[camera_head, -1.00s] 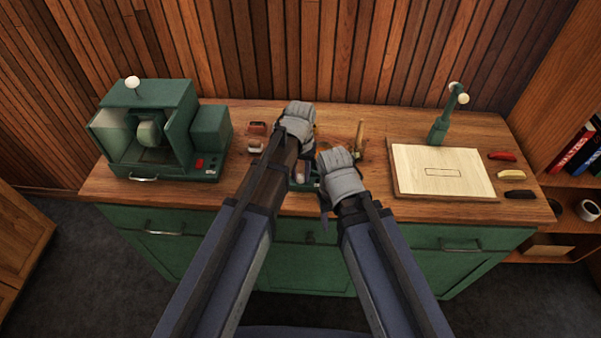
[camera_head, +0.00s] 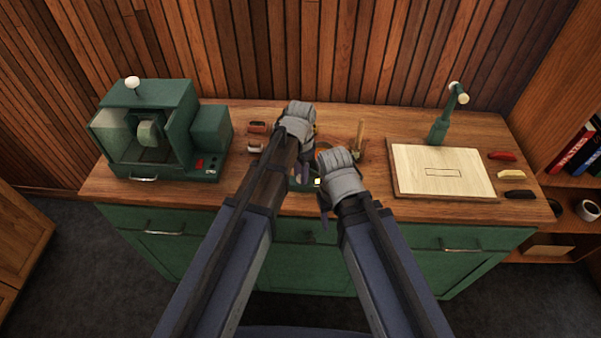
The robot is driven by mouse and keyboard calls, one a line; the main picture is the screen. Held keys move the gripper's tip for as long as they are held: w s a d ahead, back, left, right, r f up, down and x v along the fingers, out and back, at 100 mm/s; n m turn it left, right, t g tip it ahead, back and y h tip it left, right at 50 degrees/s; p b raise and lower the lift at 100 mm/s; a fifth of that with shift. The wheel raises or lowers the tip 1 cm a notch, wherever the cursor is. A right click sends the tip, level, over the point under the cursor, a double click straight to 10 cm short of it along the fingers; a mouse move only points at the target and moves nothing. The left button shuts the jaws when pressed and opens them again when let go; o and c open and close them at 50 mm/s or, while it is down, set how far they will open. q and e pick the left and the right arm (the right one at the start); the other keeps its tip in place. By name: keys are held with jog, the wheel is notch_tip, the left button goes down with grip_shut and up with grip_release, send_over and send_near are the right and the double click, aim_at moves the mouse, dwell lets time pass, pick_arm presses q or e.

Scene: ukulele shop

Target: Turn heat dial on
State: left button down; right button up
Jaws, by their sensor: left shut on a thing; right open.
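A small green device (camera_head: 303,186) sits mid-counter near the front edge, mostly hidden behind my arms. A small bright spot shows on its front. My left gripper (camera_head: 303,173) reaches down over this device and is shut on a small part of it, which appears to be the heat dial. The dial itself is hidden by the gripper and forearm. My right gripper (camera_head: 323,205) is open, lower and to the right, near the counter's front edge.
The wooden counter (camera_head: 362,198) holds a green machine (camera_head: 208,130) at left. A pale board (camera_head: 440,165) and a green post (camera_head: 438,131) stand at right, with several small coloured pieces beside them. Small items lie behind my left arm. A wooden stick (camera_head: 360,133) stands behind my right gripper.

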pick_arm(q)
jog(key=shift+m, duration=0.4)
jog(key=c, duration=0.6)
grip_release()
jog(key=shift+r, duration=0.1)
notch_tip(320, 180, up, 8)
jog(key=p, duration=0.8)
jog(key=shift+f, duration=0.2)
